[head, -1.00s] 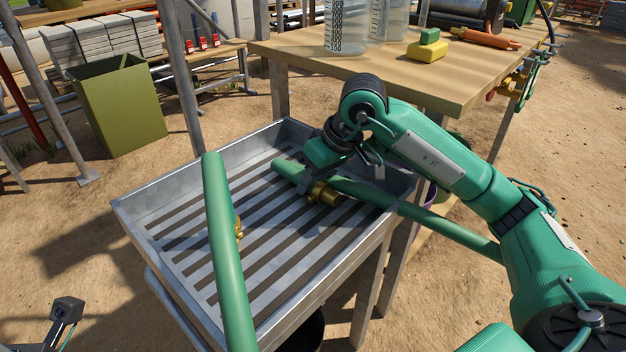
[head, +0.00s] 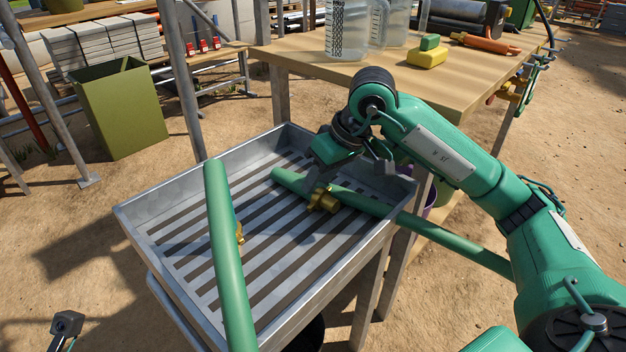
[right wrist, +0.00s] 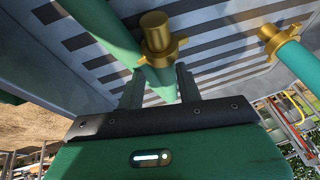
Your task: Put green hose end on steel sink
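The steel sink (head: 130,222) is a shallow metal tray with a slatted bottom. One green hose (head: 222,240) crosses its left part, with a brass fitting (head: 239,234) beside it. A second green hose (head: 372,203) runs over the right rim into the sink, with a brass fitting (head: 323,200) near its inner end. My right gripper (head: 350,178) is just above this second hose, fingers apart. In the right wrist view the open fingers stand either side of a green hose (right wrist: 150,74); I cannot tell whether they touch it. My left gripper is not in view.
A wooden table (head: 300,66) with clear jugs (head: 350,28) and a yellow sponge (head: 427,58) stands behind the sink. An olive bin (head: 125,112) stands at the back left. Metal posts rise behind the sink. Sandy ground at the left is mostly clear.

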